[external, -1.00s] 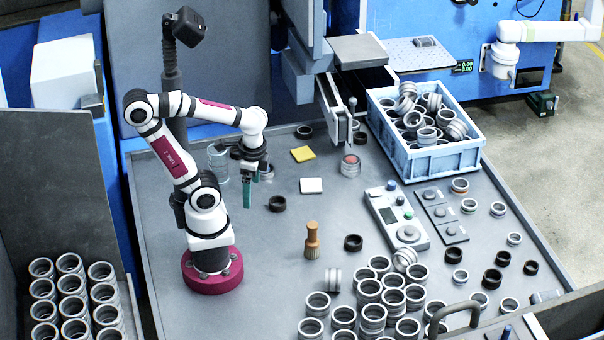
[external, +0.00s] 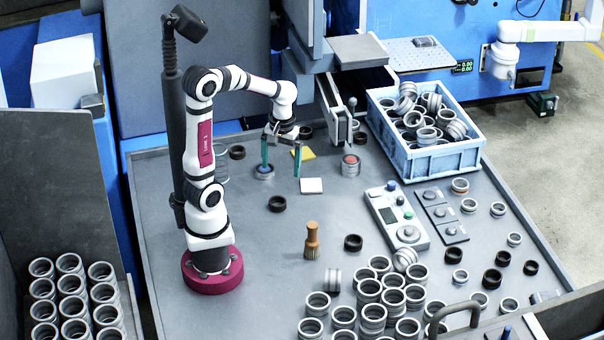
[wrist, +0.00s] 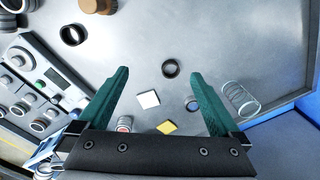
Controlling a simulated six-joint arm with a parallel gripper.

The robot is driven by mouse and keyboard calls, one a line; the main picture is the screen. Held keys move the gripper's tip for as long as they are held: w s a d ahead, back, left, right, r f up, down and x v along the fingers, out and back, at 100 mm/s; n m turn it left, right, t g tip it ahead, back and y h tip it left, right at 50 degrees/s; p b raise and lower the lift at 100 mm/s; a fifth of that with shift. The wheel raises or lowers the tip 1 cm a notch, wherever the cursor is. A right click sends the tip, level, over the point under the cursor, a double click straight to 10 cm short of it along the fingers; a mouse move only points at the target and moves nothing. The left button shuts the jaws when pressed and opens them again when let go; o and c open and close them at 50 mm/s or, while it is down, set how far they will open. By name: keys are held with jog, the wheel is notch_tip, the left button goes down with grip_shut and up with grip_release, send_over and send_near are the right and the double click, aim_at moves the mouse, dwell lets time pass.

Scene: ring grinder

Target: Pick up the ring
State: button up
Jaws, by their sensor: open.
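Many rings are in view and I cannot tell which one the task means. A dark ring (external: 277,203) lies flat and alone on the bench, in front of my gripper (external: 282,172) in the external view. In the wrist view this dark ring (wrist: 171,68) shows between the green fingers of my gripper (wrist: 160,74). My gripper is open and empty, pointing down above the bench and apart from the ring. Another dark ring (external: 353,242) lies further right, and it also shows at the upper left of the wrist view (wrist: 72,34).
A white square (external: 311,186) and a yellow square (external: 303,153) lie near my gripper. A brush (external: 312,241) stands towards the front. A blue crate (external: 425,158) of rings, a control panel (external: 397,217) and many grey rings (external: 372,318) occupy the right and front.

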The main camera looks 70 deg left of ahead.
aim_at(277, 197)
jog(key=w+a+f+n, duration=0.2)
jog(key=a+f+n, duration=0.3)
jog(key=a+n, duration=0.35)
jog(key=f, duration=0.9)
jog(key=s+f, duration=0.1)
jog(key=f, duration=0.4)
jog(key=shift+a+f, duration=0.3)
jog(key=c, duration=1.5)
jog(key=shift+c, duration=0.2)
jog(key=shift+r, duration=0.15)
